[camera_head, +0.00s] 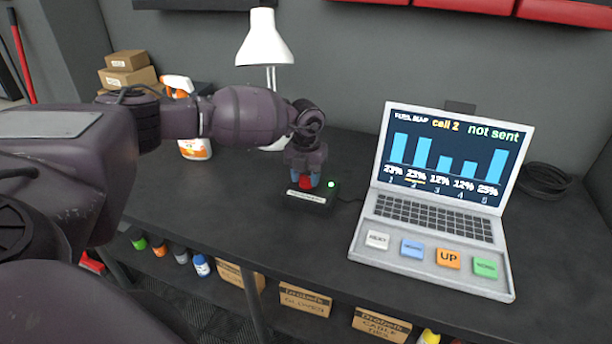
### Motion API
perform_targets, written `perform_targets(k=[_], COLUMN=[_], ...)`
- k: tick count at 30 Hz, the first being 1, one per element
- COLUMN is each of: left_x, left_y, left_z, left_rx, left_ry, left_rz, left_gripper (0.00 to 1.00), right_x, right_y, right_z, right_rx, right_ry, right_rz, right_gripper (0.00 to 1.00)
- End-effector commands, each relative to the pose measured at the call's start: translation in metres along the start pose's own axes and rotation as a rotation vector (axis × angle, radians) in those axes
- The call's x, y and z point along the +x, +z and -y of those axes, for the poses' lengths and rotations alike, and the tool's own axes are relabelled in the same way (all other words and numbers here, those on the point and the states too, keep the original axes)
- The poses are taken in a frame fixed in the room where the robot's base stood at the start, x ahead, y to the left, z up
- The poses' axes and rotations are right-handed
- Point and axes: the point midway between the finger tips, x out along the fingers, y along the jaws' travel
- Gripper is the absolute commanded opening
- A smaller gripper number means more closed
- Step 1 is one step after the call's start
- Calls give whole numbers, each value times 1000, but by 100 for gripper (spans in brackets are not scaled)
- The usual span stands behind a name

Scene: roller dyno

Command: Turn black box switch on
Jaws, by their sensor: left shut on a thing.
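The black box (308,199) lies on the dark workbench, with a white label on its front and a small green light (331,184) lit on top. Its red switch (306,182) is partly hidden by my left gripper (305,178). The gripper comes down from above, with its fingers at the switch, shut on it. My right gripper is not in view.
A laptop (440,200) with a bar chart and large coloured buttons stands right of the box. A white desk lamp (264,45), a spray bottle (195,148) and cardboard boxes (128,70) stand behind my left arm. The bench front is clear.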

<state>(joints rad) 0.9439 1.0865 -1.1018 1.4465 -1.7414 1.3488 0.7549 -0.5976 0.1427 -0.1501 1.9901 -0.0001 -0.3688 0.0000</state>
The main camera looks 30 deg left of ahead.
Motion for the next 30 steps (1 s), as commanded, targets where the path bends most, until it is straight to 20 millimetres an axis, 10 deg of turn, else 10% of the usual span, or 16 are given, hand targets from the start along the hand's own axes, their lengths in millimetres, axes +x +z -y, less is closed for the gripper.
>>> perform_targets(k=[6,17,30], left_x=[-1,-7,-79], left_y=[1,1,1], left_z=[0,0,0], left_rx=[1,-1,1], left_ry=[0,0,0], left_rz=[3,2,4], left_gripper=[68,68,68], right_x=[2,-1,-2], right_y=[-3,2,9], right_z=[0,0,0], right_rx=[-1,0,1], right_ry=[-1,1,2], right_rz=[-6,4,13], right_gripper=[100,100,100])
